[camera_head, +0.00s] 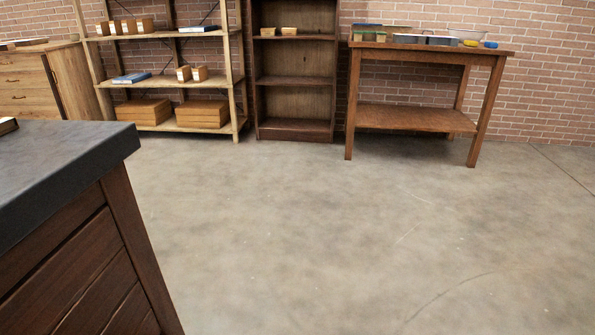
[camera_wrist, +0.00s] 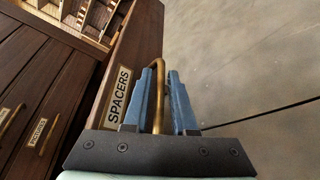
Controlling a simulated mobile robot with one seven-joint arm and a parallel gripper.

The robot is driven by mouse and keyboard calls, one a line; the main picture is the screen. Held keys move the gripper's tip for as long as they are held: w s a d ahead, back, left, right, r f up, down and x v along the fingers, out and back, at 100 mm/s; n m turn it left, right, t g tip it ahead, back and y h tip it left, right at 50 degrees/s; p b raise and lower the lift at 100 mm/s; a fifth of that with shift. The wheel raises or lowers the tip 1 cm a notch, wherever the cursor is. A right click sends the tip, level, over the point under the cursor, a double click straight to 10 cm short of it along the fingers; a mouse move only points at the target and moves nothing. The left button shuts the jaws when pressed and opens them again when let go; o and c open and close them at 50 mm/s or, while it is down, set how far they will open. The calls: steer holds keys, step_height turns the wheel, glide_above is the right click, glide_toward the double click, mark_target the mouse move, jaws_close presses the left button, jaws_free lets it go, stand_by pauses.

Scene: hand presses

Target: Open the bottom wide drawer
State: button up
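In the wrist view, a dark wooden drawer front labelled SPACERS (camera_wrist: 118,95) runs up the picture's middle, seen sideways. A curved brass handle (camera_wrist: 157,115) stands out from it. My gripper (camera_wrist: 160,76) has its blue fingers close together on either side of this handle, with the bar between them; it looks shut on the handle. Part of the bar's far end is hidden by the fingers.
Other labelled drawers, including PICTURES (camera_wrist: 39,131), lie left of the handle in the wrist view. Light wooden compartments (camera_wrist: 85,15) show at its top. The concrete floor (camera_head: 350,240) is clear. Shelves (camera_head: 165,80) and a wooden table (camera_head: 425,118) stand along the brick wall.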

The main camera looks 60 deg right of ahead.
steer(key=shift+s+a, duration=0.1)
steer(key=p+v, duration=0.2)
steer(key=v, duration=1)
steer(key=shift+s+a, duration=0.25)
steer(key=shift+a, duration=0.05)
steer(key=shift+r+p, duration=0.1)
steer(key=shift+p, duration=0.2)
